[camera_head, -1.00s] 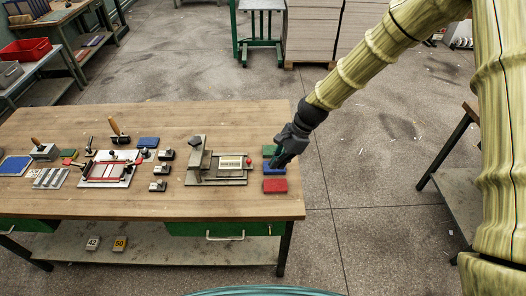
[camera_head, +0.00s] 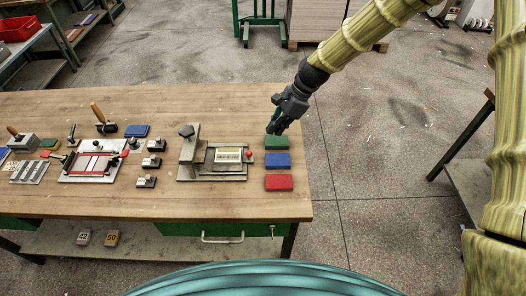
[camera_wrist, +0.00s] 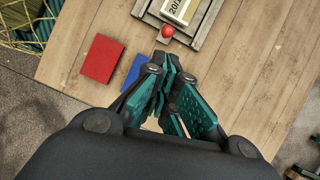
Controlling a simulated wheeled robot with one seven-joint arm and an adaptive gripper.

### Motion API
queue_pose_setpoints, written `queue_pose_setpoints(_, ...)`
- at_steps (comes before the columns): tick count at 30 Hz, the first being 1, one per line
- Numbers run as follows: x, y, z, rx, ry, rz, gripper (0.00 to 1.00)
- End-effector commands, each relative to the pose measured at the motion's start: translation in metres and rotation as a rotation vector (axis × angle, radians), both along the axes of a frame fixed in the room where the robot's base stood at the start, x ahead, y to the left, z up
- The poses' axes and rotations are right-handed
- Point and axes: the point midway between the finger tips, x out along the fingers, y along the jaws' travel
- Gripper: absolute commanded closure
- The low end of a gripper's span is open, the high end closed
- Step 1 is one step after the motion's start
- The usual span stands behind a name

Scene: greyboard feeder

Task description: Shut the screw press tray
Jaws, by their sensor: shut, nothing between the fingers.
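The screw press (camera_head: 192,148) stands on the right part of the wooden bench. Its tray (camera_head: 229,156), with a pale labelled block on it, sticks out to the right of the press column and ends in a red knob (camera_head: 249,154). In the wrist view the red knob (camera_wrist: 167,31) and the tray end (camera_wrist: 176,24) show at the top, just beyond my fingertips. My gripper (camera_head: 275,126) is shut and empty, above the green block at the bench's right side. It also shows in the wrist view (camera_wrist: 170,72), apart from the knob.
Green (camera_head: 277,143), blue (camera_head: 277,160) and red (camera_head: 278,182) blocks lie in a column right of the tray, near the bench edge. Small black-and-white devices (camera_head: 152,161) and a red-framed fixture (camera_head: 93,163) stand left of the press. Bare wood lies in front.

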Motion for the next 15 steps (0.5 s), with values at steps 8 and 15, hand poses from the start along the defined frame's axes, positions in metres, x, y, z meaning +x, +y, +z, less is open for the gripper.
queue_pose_setpoints(8, 0.0, -0.002, -0.022, 0.0, 0.0, -0.003, 1.0)
queue_pose_setpoints(15, -0.003, 0.005, -0.036, 0.0, 0.003, -0.005, 1.0)
